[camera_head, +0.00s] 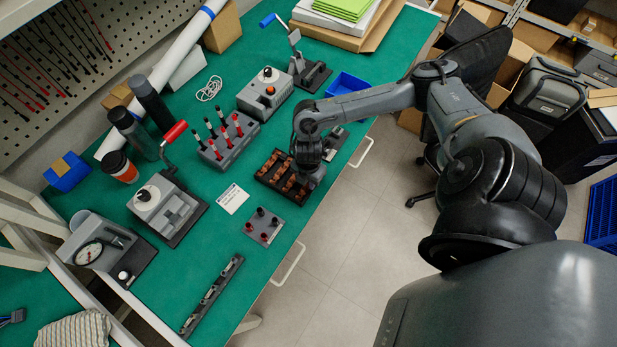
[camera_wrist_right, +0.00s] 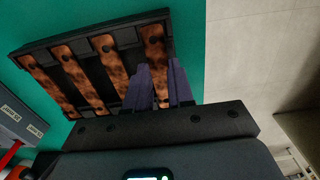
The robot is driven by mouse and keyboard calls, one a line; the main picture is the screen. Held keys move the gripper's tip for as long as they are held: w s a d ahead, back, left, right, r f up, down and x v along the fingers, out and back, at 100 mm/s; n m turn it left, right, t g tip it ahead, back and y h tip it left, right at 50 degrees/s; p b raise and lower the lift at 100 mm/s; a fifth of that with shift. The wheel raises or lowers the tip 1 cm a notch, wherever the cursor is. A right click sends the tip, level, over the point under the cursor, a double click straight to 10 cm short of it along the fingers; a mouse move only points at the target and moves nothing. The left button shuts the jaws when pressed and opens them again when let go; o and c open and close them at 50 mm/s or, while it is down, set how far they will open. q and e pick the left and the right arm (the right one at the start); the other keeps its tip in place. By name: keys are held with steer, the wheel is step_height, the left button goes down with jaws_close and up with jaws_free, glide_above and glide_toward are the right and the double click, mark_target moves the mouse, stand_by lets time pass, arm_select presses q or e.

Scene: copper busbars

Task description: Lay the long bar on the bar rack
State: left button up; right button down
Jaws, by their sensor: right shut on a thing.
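A black tray (camera_head: 262,178) holds several copper bars side by side on the green bench. In the right wrist view the tray (camera_wrist_right: 60,42) fills the upper left, with the copper bars (camera_wrist_right: 83,80) lying in its slots. My right gripper (camera_head: 301,186) is over the tray's right end. In the wrist view its purple-grey fingers (camera_wrist_right: 165,88) are shut on the rightmost copper bar (camera_wrist_right: 154,45), which still lies in line with the tray. A narrow dark rail with metal pieces (camera_head: 212,295) lies near the bench's front edge. My left gripper is not in view.
A grey block with red and black posts (camera_head: 264,227) and a white card (camera_head: 233,199) lie near the tray. A grey holder of screwdrivers (camera_head: 229,145) stands to its left, a blue bin (camera_head: 348,84) beyond it. Bare green bench lies around the rail.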

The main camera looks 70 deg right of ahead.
steer(key=c, duration=0.9)
jaws_free()
steer(key=shift+r+p, duration=0.25)
steer(key=shift+p, duration=0.05)
steer(key=shift+r+p, duration=1.25)
steer(key=shift+p, duration=0.4)
steer(key=shift+r, duration=0.1)
